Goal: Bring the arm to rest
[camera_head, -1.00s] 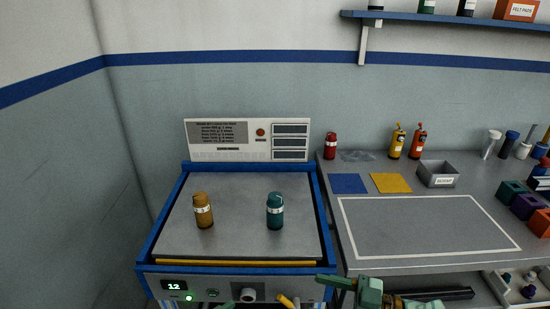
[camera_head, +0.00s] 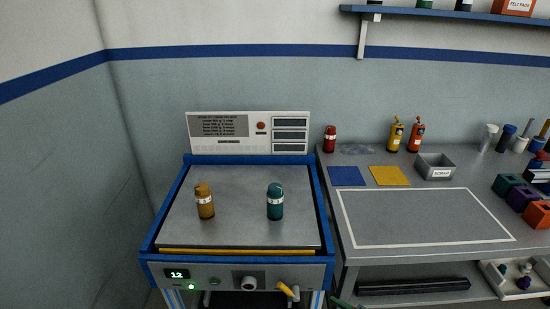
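A small green piece (camera_head: 342,303), which looks like the tip of my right arm, shows at the bottom edge, just right of the machine. Its fingers cannot be made out. My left gripper is not in view. An amber bottle (camera_head: 205,203) and a teal bottle (camera_head: 275,203) stand upright and apart on the grey plate of the blue-framed machine (camera_head: 240,240). No gripper touches them.
The machine's front has a display reading 12 (camera_head: 176,274) and a yellow lever (camera_head: 287,289). On the right bench are blue (camera_head: 347,176) and yellow pads (camera_head: 389,176), a scrap bin (camera_head: 435,167), colored blocks (camera_head: 523,200) and a clear outlined area (camera_head: 425,217).

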